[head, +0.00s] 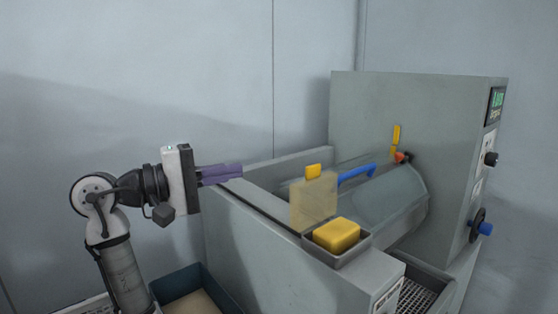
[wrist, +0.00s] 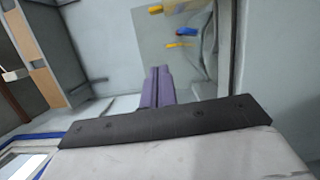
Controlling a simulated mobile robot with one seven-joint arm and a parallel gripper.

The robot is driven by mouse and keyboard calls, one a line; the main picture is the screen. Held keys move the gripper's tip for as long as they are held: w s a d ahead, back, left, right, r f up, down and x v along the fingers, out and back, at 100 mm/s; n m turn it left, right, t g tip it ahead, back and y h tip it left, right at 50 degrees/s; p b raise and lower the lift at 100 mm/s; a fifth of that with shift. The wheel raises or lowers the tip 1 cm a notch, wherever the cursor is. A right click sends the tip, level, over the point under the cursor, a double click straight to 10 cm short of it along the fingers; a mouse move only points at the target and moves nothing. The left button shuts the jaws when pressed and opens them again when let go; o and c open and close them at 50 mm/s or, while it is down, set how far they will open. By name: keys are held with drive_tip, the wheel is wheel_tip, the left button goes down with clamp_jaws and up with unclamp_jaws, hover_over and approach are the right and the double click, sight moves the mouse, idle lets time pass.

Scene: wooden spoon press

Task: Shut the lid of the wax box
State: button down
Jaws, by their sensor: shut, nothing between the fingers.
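The wax box is a small grey open-topped tray (head: 349,260) on the front of the grey press, with a yellow wax block (head: 338,234) in it. Its lid (head: 313,202) is a translucent yellowish panel standing about upright at the box's left side, with a yellow tab (head: 313,171) on top. My gripper (head: 241,171) has purple fingers, shut and empty. In the head view it is left of the lid, at about tab height, apart from it.
A blue handle (head: 357,173) rises behind the lid, near a yellow lever (head: 396,135) with a red part. The press housing (head: 410,105) stands at the right. A dark blue bin (head: 180,281) is below my arm. Free air lies between my fingers and the lid.

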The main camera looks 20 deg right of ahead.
sight(315, 194)
drive_tip(key=s+d+p, duration=0.3)
drive_tip(key=d+p, duration=0.1)
drive_tip(key=d, duration=0.7)
drive_tip(key=shift+d+r, duration=0.15)
drive_tip(key=shift+s, duration=0.1)
drive_tip(key=shift+s+d+r+m, duration=0.15)
drive_tip(key=shift+s+m, duration=0.1)
drive_tip(key=shift+m, duration=0.15)
